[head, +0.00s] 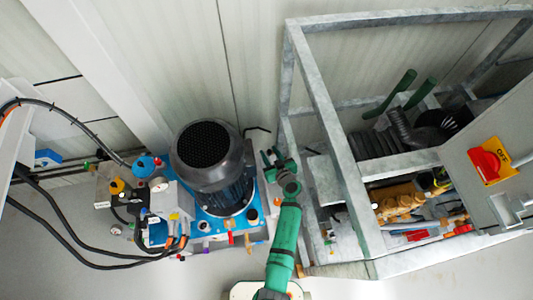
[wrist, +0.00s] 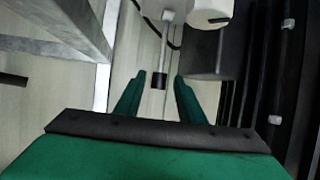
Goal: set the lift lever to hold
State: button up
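My gripper (head: 273,156) is at the end of the green arm, between the blue-based pump unit and the grey steel frame. In the wrist view my gripper (wrist: 160,84) is open, with its two green fingers apart. A light rod with a black end grip (wrist: 158,80), which looks like the lift lever, shows between the fingertips. I cannot tell its depth, and no contact is visible. In the head view a thin black bent rod (head: 257,129) sticks out beside the motor; I cannot tell whether it is the same lever. No hold marking is readable.
The dark motor (head: 208,150) stands on a blue unit left of my arm. Black hoses (head: 75,240) run at the left. Bare floor lies in front.

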jog(key=v, duration=1)
jog(key=shift+d, duration=0.15)
jog(key=shift+s, duration=0.1)
jog(key=s+a+r+m+t+h, duration=0.1)
jog(key=s+a+r+m+h, duration=0.1)
jog(key=s+r, duration=1)
jog(key=s+a+r+m+t+h, duration=0.2)
jog(key=s+r, duration=1)
jog(key=s, duration=0.8)
jog(key=shift+a+m+h, duration=0.3)
jog(key=shift+a+h, duration=0.2)
jog(key=shift+a, duration=0.1)
